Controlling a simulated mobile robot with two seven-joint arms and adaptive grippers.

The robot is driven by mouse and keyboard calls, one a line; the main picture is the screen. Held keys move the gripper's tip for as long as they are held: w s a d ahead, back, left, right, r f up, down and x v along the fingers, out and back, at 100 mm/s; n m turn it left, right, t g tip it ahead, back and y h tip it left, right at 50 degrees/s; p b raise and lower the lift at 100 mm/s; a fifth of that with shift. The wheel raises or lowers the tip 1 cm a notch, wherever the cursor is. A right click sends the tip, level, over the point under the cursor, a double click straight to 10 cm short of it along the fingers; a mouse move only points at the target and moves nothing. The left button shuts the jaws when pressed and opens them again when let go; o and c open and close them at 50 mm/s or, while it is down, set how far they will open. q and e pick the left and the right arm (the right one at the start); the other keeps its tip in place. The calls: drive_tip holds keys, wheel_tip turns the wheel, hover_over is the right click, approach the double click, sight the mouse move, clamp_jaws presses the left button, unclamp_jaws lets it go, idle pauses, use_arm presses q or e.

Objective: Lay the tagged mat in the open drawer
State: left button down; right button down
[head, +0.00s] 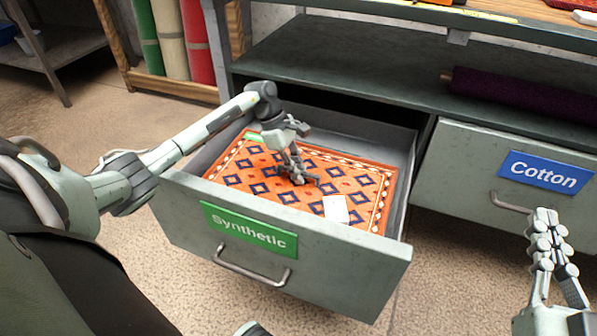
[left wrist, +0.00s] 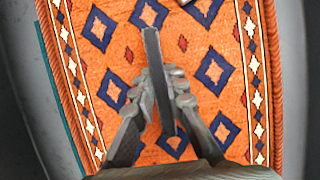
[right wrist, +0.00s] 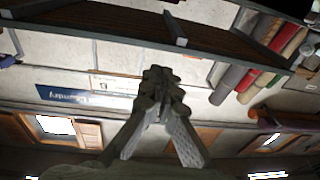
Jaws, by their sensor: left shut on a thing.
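The orange mat (head: 235,168) with blue diamonds and a white tag (head: 336,209) lies spread inside the open drawer (head: 310,262), which is labelled "Synthetic". It looks flat within the drawer walls. My left gripper (head: 298,180) is over the middle of the mat. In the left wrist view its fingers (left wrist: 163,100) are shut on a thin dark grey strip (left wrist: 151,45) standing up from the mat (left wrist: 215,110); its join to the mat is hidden. My right gripper (head: 552,222) is shut and empty, in front of the "Cotton" drawer; it also shows in the right wrist view (right wrist: 161,85).
The "Cotton" drawer (head: 465,165) at the right is closed. A dark purple roll (head: 520,95) lies on the shelf above it. Green, cream and red rolls (head: 170,40) stand in a wooden rack behind. The floor (head: 120,110) at the left is clear.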

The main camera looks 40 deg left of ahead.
use_arm(q)
drive_tip(key=shift+f, duration=0.15)
use_arm(e)
drive_tip(key=shift+s+a+r+t+y, duration=0.15)
drive_tip(key=shift+a+r+t, duration=0.05)
drive_tip(key=shift+r, duration=0.25)
drive_tip(key=shift+s+a+r+t+y, duration=0.1)
drive_tip(key=shift+a+r+t+y, duration=0.1)
drive_tip(key=shift+r, duration=0.2)
use_arm(q)
drive_tip(key=c, duration=1.6)
unclamp_jaws()
drive_tip(key=shift+o, duration=0.2)
use_arm(e)
drive_tip(key=shift+r, duration=0.1)
